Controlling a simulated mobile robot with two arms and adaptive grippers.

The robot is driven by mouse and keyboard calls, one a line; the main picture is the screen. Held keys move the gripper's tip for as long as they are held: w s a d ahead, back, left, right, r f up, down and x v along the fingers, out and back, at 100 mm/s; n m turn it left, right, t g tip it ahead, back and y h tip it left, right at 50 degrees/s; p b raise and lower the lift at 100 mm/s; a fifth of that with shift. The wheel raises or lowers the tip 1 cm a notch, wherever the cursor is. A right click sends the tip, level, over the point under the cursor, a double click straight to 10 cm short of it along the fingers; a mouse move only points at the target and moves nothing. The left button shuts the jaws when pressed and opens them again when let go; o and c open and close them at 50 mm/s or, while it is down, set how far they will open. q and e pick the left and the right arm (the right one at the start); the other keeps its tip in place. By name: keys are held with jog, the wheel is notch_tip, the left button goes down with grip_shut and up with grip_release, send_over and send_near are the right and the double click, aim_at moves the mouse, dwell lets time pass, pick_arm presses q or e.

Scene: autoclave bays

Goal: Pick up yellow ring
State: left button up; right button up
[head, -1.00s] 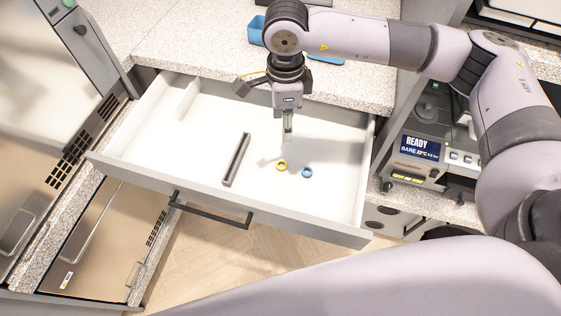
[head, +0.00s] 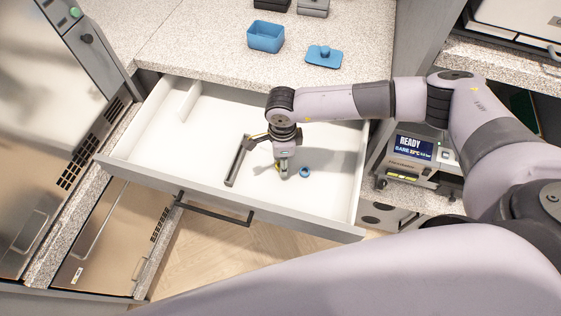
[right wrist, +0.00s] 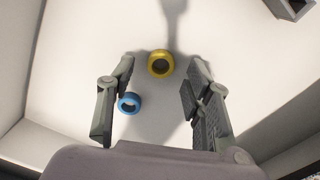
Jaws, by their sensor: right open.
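The yellow ring (right wrist: 151,59) lies flat on the white floor of the open drawer. In the right wrist view it sits just beyond the fingertips, roughly centred between them. In the head view it is mostly hidden by my right gripper (head: 284,174), which points down into the drawer. That gripper also shows in the right wrist view (right wrist: 160,78), with its two fingers spread apart and nothing held. A blue ring (right wrist: 129,97) lies near the left finger; in the head view the blue ring (head: 305,172) is just right of my gripper. My left gripper is not in view.
A dark grey bar (head: 236,163) lies in the drawer (head: 130,140), left of my gripper. The drawer walls surround the work area. A blue open box (head: 265,37) and a blue lid (head: 324,57) rest on the speckled counter behind. The drawer's left part is clear.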

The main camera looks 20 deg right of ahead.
jog(key=shift+f, duration=0.45)
jog(key=c, duration=0.8)
jog(key=shift+r, duration=0.15)
